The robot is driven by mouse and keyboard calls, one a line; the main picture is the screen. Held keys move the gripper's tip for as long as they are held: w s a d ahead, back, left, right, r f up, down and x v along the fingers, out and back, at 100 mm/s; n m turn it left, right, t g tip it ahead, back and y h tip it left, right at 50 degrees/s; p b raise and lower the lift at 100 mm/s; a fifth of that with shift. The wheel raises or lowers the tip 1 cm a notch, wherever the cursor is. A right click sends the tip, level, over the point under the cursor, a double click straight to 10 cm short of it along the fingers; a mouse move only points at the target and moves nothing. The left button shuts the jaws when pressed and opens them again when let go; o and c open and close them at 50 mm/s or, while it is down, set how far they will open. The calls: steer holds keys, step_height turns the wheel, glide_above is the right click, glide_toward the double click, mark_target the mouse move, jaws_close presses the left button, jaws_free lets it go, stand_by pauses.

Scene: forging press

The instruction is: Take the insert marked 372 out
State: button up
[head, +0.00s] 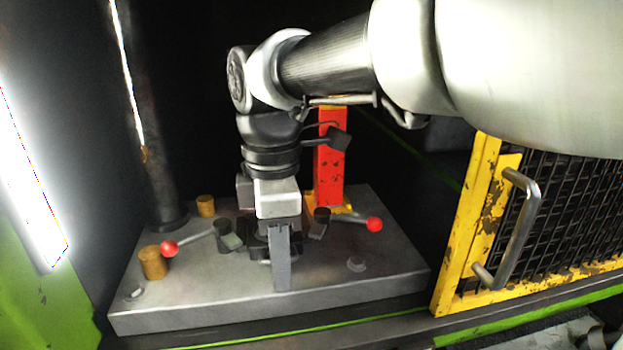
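My gripper (280,278) points down over the grey die plate (345,270). One grey finger shows side-on in front and hides most of what is behind it. A dark block with a rounded lighter part (262,250) shows partly behind the finger, between two clamps. I cannot tell whether it is the insert, and no number 372 can be read. The left clamp (228,236) has a lever with a red knob (168,248). The right clamp (319,224) has a lever with a red knob (374,224). Whether the finger touches the block is hidden.
Brass pins (153,263) stand at the plate's left side. A dark pillar (160,170) rises at the back left. A red post (330,165) stands behind my gripper. A yellow mesh guard (470,235) with a handle (522,230) is at the right. The plate's front right is mostly clear.

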steer(key=shift+f, duration=0.15)
steer(key=shift+c, duration=0.2)
jaws_close()
stand_by(1.2)
